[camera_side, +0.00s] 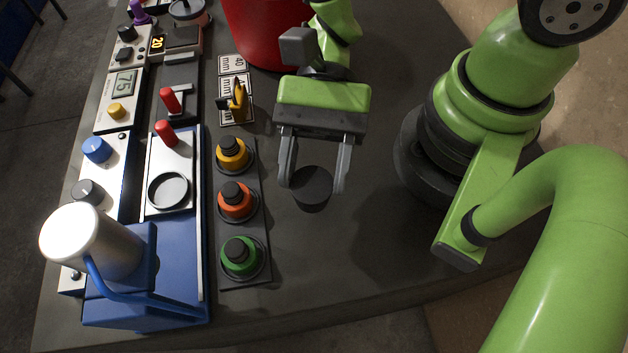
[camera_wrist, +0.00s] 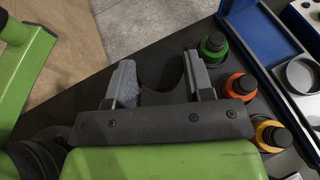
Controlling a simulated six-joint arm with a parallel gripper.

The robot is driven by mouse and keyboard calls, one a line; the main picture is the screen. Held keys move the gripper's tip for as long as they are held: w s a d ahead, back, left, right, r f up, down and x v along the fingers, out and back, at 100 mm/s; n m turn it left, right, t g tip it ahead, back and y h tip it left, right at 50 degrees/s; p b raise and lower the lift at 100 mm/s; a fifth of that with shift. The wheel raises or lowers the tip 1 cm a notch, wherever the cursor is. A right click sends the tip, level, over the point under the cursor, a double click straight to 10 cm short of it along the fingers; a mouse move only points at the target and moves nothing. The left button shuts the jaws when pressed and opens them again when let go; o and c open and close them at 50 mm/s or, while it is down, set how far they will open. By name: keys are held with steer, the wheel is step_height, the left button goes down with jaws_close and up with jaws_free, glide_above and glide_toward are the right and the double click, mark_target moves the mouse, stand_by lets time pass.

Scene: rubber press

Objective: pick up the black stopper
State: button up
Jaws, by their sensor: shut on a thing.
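The black stopper (camera_side: 312,190) is a dark, round-topped piece between the two grey fingers of my gripper (camera_side: 314,182) in the side view. My gripper is shut on it, with one finger on either side. In the wrist view the stopper (camera_wrist: 164,88) is a dark shape between the fingers (camera_wrist: 159,66), hard to tell from the dark table. I cannot tell whether it touches the table or hangs just above it.
Left of my gripper, a dark strip holds yellow (camera_side: 232,154), orange (camera_side: 236,201) and green (camera_side: 241,257) pieces with black tops. Beyond it stands the blue press (camera_side: 150,305) with a round ring (camera_side: 169,191). A red container (camera_side: 262,40) is behind. The table's front right is clear.

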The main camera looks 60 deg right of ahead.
steer(key=shift+r, duration=1.05)
